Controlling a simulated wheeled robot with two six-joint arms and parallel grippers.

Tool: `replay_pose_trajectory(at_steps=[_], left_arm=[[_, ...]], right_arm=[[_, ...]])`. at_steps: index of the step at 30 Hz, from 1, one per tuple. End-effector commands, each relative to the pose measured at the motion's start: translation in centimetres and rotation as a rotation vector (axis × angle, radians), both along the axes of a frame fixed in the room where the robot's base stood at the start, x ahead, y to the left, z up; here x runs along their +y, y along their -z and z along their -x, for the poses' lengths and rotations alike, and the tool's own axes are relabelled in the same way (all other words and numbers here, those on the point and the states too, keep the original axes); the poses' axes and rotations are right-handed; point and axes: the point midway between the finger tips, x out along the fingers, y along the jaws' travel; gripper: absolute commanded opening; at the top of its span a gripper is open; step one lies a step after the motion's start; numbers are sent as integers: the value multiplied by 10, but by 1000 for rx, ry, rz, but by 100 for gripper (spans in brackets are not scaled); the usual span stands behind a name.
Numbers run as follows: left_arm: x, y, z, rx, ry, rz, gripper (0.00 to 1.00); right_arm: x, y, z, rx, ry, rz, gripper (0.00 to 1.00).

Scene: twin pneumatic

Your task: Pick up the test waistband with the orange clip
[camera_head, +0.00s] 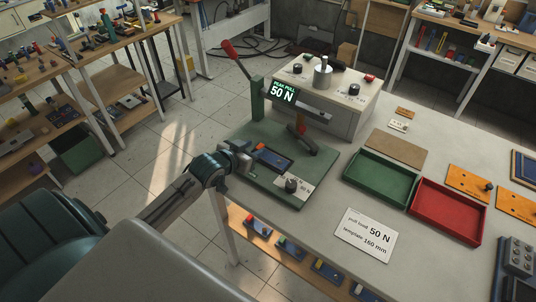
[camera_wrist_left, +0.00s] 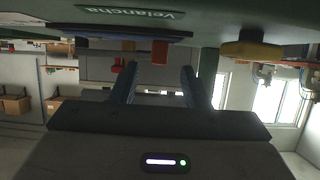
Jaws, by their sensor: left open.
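The test waistband (camera_head: 276,161) is a dark blue flat piece lying on the green base plate (camera_head: 256,183) of the test rig. Its orange clip (camera_head: 261,147) is at the end near my left gripper (camera_head: 250,156). In the left wrist view the orange clip (camera_wrist_left: 160,52) appears between and just beyond the two open fingers, with the dark band (camera_wrist_left: 110,31) behind it. My left gripper is open and reaches in from the left at the plate's edge. I cannot tell whether a finger touches the clip. My right gripper is not in view.
The rig has a red-handled lever (camera_head: 236,60), a "50 N" display (camera_head: 283,92) and a grey housing (camera_head: 345,110). A green tray (camera_head: 381,180) and a red tray (camera_head: 447,210) lie right. A white card (camera_head: 366,235) lies in front.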

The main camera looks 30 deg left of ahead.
Motion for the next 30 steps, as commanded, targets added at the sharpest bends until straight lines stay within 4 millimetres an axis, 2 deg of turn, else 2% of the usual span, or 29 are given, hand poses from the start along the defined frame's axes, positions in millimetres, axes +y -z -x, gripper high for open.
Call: replay_pose_trajectory(at_steps=[3, 8, 17, 23, 24, 30], left_arm=[[-3, 7, -15, 2, -3, 6, 42], [-4, 16, -32, 0, -2, 3, 42], [-4, 20, -36, 1, 0, 0, 42], [-4, 19, -35, 1, -1, 0, 3], [-4, 19, -35, 1, 0, 0, 0], [-4, 19, -35, 0, 0, 0, 0]], right_arm=[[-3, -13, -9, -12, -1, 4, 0], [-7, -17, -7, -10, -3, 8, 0], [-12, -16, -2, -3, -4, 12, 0], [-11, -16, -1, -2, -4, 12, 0], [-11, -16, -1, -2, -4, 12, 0], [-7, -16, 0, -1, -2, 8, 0]])
